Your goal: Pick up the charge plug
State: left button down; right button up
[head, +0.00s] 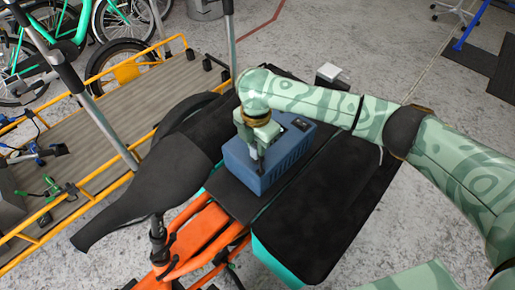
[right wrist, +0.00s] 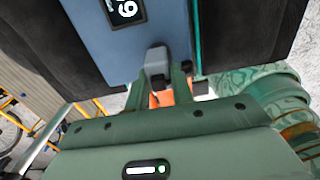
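A blue box (head: 278,160) with a small dark display on top sits on the black rear deck of an orange cargo bike (head: 200,240). My right gripper (head: 259,158) points down at the near side of the box. In the right wrist view the grey charge plug (right wrist: 157,61) shows against the box's blue face (right wrist: 130,60). The two narrow green fingers (right wrist: 160,82) stand close on either side of the plug, with a small gap between them, and appear closed on it. The plug's lower end is partly hidden. My left gripper is out of view.
A black saddle (head: 140,195) lies just left of the box. A black pannier with a teal side (head: 275,258) hangs at the right. A yellow-railed cargo bed (head: 100,165) and upright poles stand left.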

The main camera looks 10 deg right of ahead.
grip_shut()
